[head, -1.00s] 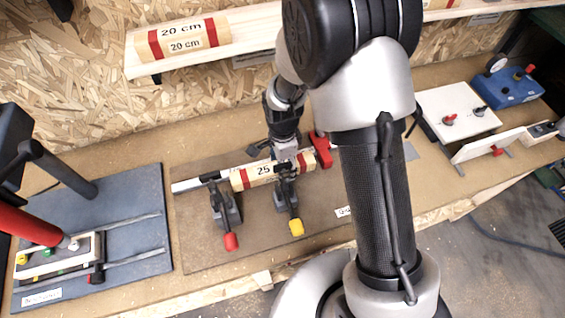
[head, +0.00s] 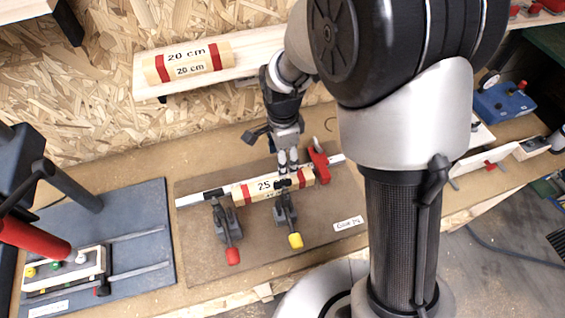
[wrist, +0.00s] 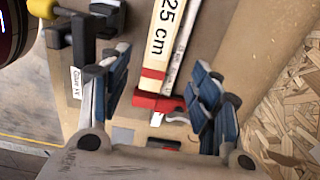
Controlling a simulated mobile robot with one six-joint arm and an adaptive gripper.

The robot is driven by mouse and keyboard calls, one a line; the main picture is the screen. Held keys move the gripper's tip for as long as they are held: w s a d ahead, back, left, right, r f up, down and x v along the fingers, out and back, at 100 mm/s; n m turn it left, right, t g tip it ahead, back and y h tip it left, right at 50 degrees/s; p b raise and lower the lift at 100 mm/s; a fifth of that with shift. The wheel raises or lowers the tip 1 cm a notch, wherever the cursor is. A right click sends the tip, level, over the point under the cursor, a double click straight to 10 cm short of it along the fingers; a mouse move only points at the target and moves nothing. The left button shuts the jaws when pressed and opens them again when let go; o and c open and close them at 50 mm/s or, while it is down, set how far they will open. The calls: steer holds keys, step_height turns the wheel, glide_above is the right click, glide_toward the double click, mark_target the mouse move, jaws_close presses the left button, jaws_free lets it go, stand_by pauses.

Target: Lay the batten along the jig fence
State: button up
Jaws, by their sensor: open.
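The batten (head: 248,191), pale wood with red bands and a "25 cm" label, lies in the jig along the pale metal fence (head: 190,199). The wrist view shows the batten (wrist: 160,45) parallel to the fence (wrist: 182,45) and close beside it; I cannot tell if they touch all along. Its banded end is near the red stop (head: 318,163), which also shows in the wrist view (wrist: 158,102). My gripper (head: 288,165) is open and empty over that end; its blue-padded fingers (wrist: 160,97) stand apart on either side. The fingers hide a little of the batten in the head view.
Two toggle clamps, one with a red handle (head: 232,256) and one yellow (head: 295,240), stand in front of the batten. A 20 cm batten (head: 190,63) rests on the shelf (head: 250,50) behind. A grey fixture (head: 140,230) is at left.

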steer(key=s+d+r+n+t, duration=0.1)
steer(key=s+d+r+n, duration=0.3)
steer(key=r, duration=0.4)
steer(key=s+d+r+n+t, duration=0.1)
steer(key=s+d+r+n, duration=0.25)
steer(key=r, duration=0.45)
steer(key=s+d+r+n+t, duration=0.1)
steer(key=s+d+r+n, duration=0.1)
steer(key=s, duration=0.4)
steer(key=s+d+r+n+t, duration=0.1)
steer(key=s+d+r+n, duration=0.1)
steer(key=s+n, duration=0.3)
steer(key=shift+s+d+r+t, duration=0.3)
steer(key=shift+s+d, duration=0.25)
steer(key=shift+s, duration=0.05)
step_height(320, 180, down, 5)
steer(key=b, duration=0.4)
steer(key=shift+r+b, duration=0.1)
steer(key=shift+b, duration=0.3)
